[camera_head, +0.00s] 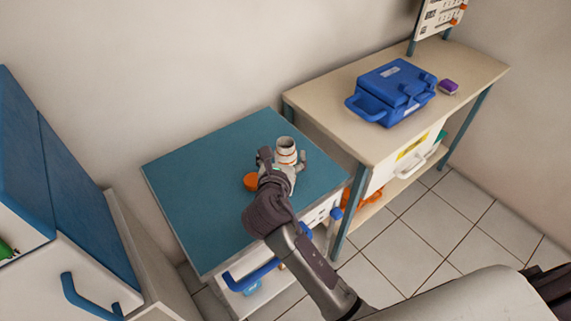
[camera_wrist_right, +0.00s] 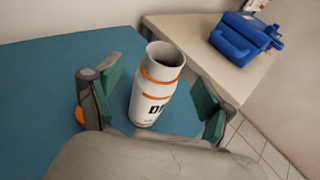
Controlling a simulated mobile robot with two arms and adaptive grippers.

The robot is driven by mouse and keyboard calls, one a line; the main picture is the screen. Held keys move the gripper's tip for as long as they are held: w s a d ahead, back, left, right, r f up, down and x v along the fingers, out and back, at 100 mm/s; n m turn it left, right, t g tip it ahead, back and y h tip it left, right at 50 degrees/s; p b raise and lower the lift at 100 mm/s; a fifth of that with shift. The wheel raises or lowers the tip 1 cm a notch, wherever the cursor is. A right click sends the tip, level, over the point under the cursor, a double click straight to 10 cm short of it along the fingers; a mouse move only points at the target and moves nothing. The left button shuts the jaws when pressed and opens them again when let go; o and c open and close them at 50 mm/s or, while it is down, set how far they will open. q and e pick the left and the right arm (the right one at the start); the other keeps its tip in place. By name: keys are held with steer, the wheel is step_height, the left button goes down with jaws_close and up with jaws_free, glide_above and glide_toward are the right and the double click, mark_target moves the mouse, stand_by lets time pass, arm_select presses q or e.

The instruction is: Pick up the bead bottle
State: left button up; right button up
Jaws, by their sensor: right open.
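The bead bottle (camera_head: 286,151) is white with orange bands and stands upright and uncapped on the teal cabinet top (camera_head: 208,172). In the right wrist view the bottle (camera_wrist_right: 157,88) shows an open mouth and dark lettering. My right gripper (camera_head: 281,160) is at the bottle. In the wrist view its two fingers (camera_wrist_right: 158,97) are spread, one on each side of the bottle, with gaps between pads and bottle. In the head view the gripper hides the bottle's lower part. My left gripper is in neither view.
An orange round thing (camera_head: 251,181), perhaps a cap, lies left of the gripper. A beige table (camera_head: 335,105) at the right holds a blue case (camera_head: 394,90) and a small purple item (camera_head: 448,86). A blue-topped cabinet (camera_head: 62,190) stands at the left. The teal top's left half is clear.

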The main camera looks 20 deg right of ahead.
steer(key=x, duration=0.4)
steer(key=shift+d, duration=0.1)
steer(key=shift+r, duration=0.1)
jaws_close()
